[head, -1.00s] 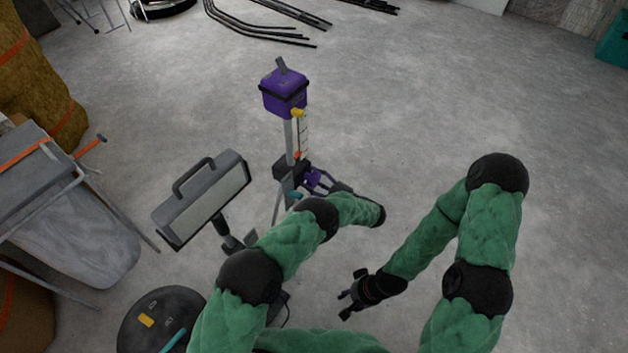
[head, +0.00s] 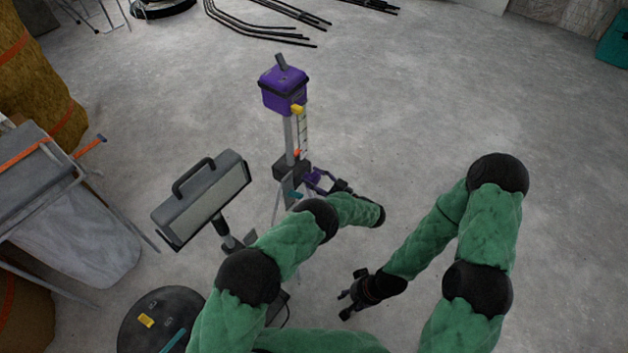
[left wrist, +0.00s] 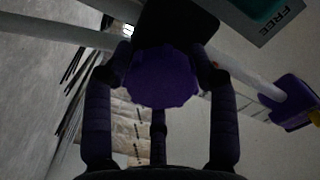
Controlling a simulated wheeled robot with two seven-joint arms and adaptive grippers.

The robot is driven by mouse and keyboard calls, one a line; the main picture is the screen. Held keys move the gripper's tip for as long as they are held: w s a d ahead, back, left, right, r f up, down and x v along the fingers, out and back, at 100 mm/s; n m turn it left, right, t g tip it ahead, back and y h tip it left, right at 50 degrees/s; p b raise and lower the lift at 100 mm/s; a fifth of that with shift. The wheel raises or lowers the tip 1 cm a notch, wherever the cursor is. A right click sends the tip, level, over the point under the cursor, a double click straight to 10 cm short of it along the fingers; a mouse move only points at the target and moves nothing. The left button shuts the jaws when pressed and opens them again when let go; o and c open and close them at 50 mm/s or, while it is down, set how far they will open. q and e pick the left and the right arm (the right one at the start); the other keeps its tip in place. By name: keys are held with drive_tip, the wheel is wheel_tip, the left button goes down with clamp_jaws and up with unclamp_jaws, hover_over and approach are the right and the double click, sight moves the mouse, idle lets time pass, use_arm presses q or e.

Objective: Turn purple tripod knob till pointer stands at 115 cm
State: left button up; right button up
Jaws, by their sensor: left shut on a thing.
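The tripod (head: 290,134) stands in the middle of the head view with a purple box (head: 284,92) on top. A yellow piece (head: 297,109) sits at the top of its pale scale strip (head: 304,130), and a small orange-red piece (head: 297,153) near the bottom. The scale numbers are too small to read. The purple, scalloped knob (left wrist: 162,78) sits between the fingers of my left gripper (left wrist: 163,75), which is shut on it. In the head view my left gripper (head: 316,181) is beside the tripod's dark collar (head: 291,170). My right gripper (head: 347,302) is open and empty, low over the floor.
A grey lamp (head: 203,199) on a stand is close to the left of the tripod. A round black top (head: 160,320) is at lower left, and a trestle with a grey cover (head: 70,215) at far left. The floor to the right is clear.

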use_arm(q)
drive_tip(key=shift+s+a+f, duration=0.15)
drive_tip(key=shift+s+f, duration=0.05)
drive_tip(key=shift+f, duration=0.2)
drive_tip(key=o, duration=1.1)
drive_tip(key=shift+o, duration=0.2)
drive_tip(key=shift+w+r, duration=0.1)
drive_tip(key=shift+r, duration=0.05)
drive_tip(key=v, duration=1.2)
